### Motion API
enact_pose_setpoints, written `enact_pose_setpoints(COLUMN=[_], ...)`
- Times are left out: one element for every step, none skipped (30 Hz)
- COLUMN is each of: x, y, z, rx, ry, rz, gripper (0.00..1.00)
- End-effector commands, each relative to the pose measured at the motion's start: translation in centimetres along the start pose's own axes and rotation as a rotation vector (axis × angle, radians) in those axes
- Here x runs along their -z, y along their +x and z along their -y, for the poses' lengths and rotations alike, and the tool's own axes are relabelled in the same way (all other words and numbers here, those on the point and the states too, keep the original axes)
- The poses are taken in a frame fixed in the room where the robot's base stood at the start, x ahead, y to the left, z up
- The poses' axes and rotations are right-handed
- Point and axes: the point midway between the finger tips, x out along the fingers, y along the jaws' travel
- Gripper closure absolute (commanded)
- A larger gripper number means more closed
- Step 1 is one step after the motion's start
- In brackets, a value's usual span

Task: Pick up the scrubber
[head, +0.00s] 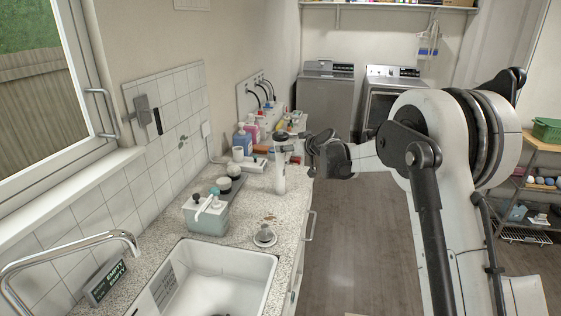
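I cannot tell for sure which object is the scrubber. A white upright handheld thing with a grey top (279,172) stands on the counter near its right edge and may be it. Two small round things with pale tops and dark bases (229,178) sit further left and could be brushes. My gripper (312,150) is dark and reaches in from the right, just right of the upright thing's top. I cannot tell whether they touch. The fingers are small and overlap in this view, so their opening is unclear.
A grey-green caddy (207,215) with a pump stands behind the white sink (217,258). A drain plug (265,236) lies on the speckled counter. Bottles and small items (252,137) crowd the counter's far end. The floor (359,240) right of the counter is clear.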

Motion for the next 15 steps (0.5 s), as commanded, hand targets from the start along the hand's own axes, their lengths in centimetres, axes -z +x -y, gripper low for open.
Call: enact_pose_setpoints(x=[0.0,0.0,0.0,0.0,0.0,0.0,0.0,0.0,0.0,0.0,0.0,0.0,0.0,0.0,-0.1], y=[0.3,0.4,0.5,0.6,0.7,1.0,1.2,1.5,2.0,2.4,2.8,3.3,3.7,4.0,4.5], z=[0.0,0.0,0.1,0.1,0.1,0.2,0.2,0.3,0.5,0.6,0.6,0.7,0.8,0.7,0.7], rx=[0.000,0.000,0.000,0.001,0.001,0.001,0.001,0.002,0.002,0.002,0.002,0.001,0.001,0.000,0.000], ry=[0.000,0.000,0.000,0.000,0.000,0.000,0.000,0.000,0.000,-0.001,-0.001,-0.001,-0.001,0.000,0.000], rz=[0.000,0.000,0.000,0.000,0.000,0.000,0.000,0.000,0.000,0.000,0.000,0.000,0.000,0.000,0.000], gripper=[0.40,0.40,0.40,0.40,0.40,0.40,0.40,0.40,0.40,0.40,0.40,0.40,0.40,0.40,0.40])
